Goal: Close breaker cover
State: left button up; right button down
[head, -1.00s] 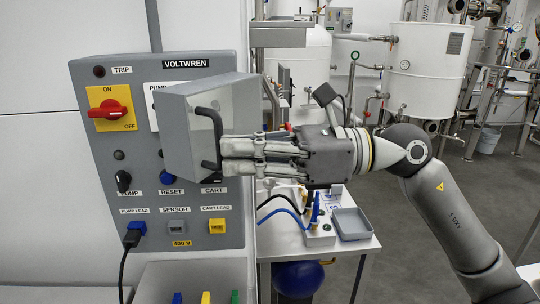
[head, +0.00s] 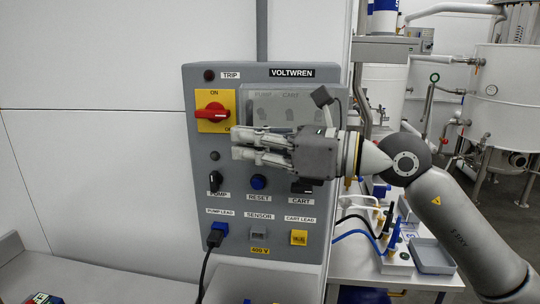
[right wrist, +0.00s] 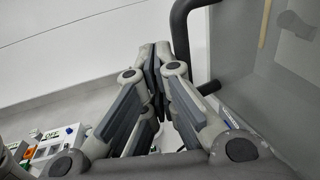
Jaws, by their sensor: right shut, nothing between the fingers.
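The breaker cover (head: 247,106) is a grey frame with a clear window on the upper right of the VOLTWREN panel (head: 198,160). It now looks face-on over the breakers, with PUMP and CART faintly visible through it. Whether it is fully seated I cannot tell. My right gripper (head: 233,144) is in front of the cover's lower part, fingers pointing left, shut and empty. In the right wrist view the cover (right wrist: 262,105) fills the right side, and its black handle (right wrist: 180,35) is beside the shut fingertips (right wrist: 155,50). My left gripper is not in view.
A red rotary switch (head: 212,113) on a yellow plate is just left of the cover. The blue reset button (head: 258,182) and the lead sockets are below. A side table (head: 400,277) with a grey tray (head: 433,256) stands right. The wall on the left is clear.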

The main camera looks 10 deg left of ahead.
jog(key=shift+w+a, duration=1.1)
jog(key=shift+w, duration=0.15)
